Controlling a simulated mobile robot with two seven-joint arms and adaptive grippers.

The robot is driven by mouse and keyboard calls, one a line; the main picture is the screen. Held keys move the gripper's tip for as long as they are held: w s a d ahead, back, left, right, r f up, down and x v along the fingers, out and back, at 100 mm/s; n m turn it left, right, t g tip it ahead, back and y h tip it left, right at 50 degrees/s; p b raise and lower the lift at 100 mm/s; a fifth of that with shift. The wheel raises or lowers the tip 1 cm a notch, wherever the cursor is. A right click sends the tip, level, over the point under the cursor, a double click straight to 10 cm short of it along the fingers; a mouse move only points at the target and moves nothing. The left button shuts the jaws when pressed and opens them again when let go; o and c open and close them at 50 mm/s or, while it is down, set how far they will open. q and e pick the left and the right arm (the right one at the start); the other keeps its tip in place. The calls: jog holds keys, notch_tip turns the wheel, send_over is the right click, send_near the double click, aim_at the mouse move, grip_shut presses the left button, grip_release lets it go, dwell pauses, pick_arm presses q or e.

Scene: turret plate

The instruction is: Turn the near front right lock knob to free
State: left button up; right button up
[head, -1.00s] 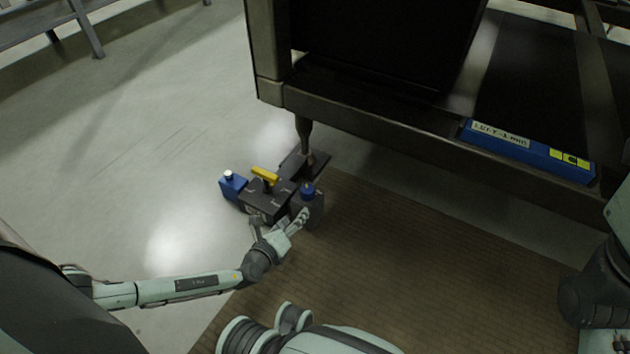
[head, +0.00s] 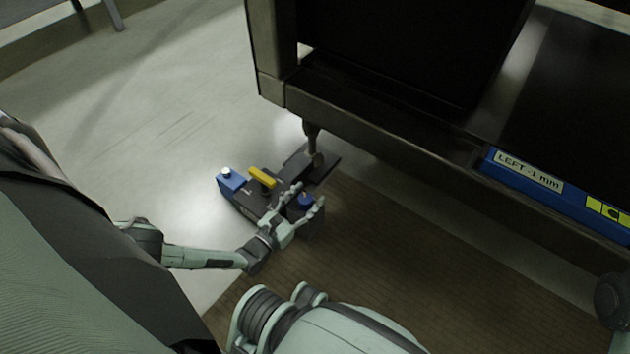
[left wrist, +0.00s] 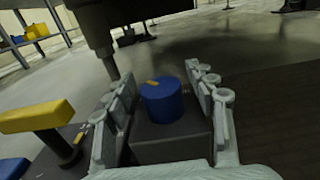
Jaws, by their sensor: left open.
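A blue lock knob (head: 306,199) with a yellow mark on its top stands on a dark block at the right of a low floor unit (head: 245,208). In the left wrist view the knob (left wrist: 162,100) sits between the fingers of my left gripper (left wrist: 160,105), with a gap visible on both sides. My left gripper (head: 302,194) is open around the knob. A yellow handle (head: 263,177) is on the middle of the unit, and a blue block with a pale top (head: 230,179) is at its left. My right gripper is not visible.
A dark machine frame (head: 380,125) overhangs the floor behind the unit, and its leg (head: 313,140) comes down by it. A blue strip labelled "LEFT -1 mm" (head: 525,180) is on the frame. A brown mat (head: 400,270) covers the floor in front.

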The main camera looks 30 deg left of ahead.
pick_arm(q)
jog(key=shift+w+d, duration=0.1)
jog(key=shift+w, duration=1.55)
jog(key=shift+c, duration=0.4)
jog(key=c, duration=1.2)
grip_shut()
